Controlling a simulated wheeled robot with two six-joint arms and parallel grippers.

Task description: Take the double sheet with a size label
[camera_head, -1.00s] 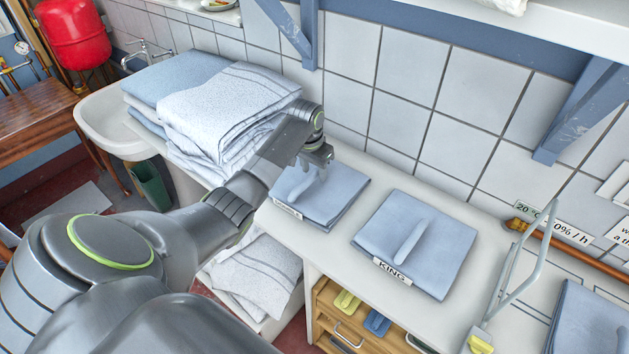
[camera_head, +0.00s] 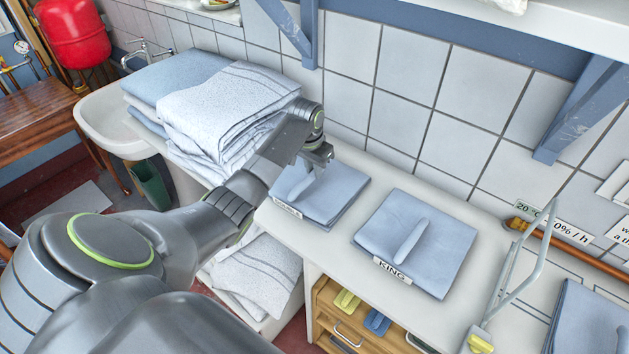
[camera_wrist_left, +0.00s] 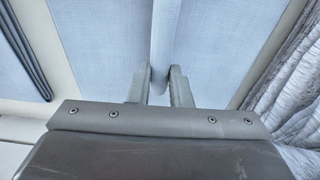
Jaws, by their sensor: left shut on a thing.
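A folded light blue sheet (camera_head: 335,199) lies on the white counter beside the wall. The label (camera_head: 287,209) on its front edge appears to read DOUBLE, though the letters are small. My left gripper (camera_head: 316,165) is over this sheet, shut on its raised cloth ridge. In the left wrist view, the ridge (camera_wrist_left: 162,45) runs between the two fingers (camera_wrist_left: 159,85). The sheet still appears to lie on the counter. My right gripper is not in view.
A second folded sheet (camera_head: 440,245) labelled KING lies to the right on the counter (camera_head: 340,245). A towel stack (camera_head: 215,110) stands close behind my left forearm. A wire stand (camera_head: 515,270) and another folded sheet (camera_head: 590,320) are farther right. A blue shelf bracket (camera_head: 285,30) hangs above.

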